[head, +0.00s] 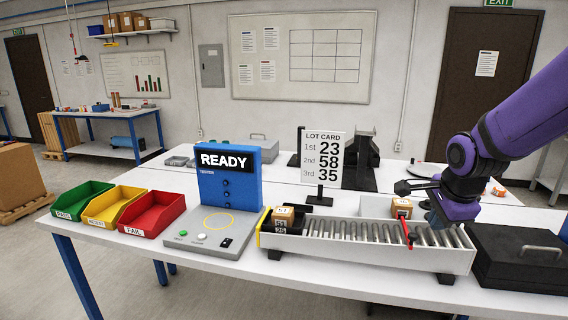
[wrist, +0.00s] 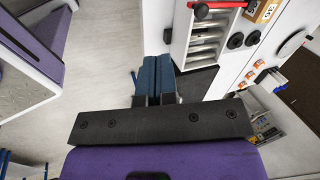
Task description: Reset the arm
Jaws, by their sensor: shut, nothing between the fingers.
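My purple arm reaches in from the right in the head view. My gripper (head: 436,215) hangs over the right end of the roller conveyor (head: 345,257). In the wrist view my gripper (wrist: 158,62) has its two blue fingers together, with nothing between them. The conveyor rollers (wrist: 204,47) lie to the right of the fingertips there.
A small box (head: 402,206) sits by a red bar (head: 405,232) across the rollers. Another box (head: 283,215) is at the conveyor's left end. A black case (head: 520,262) stands right of the conveyor. A blue READY tester (head: 229,178) and coloured bins (head: 153,216) stand left.

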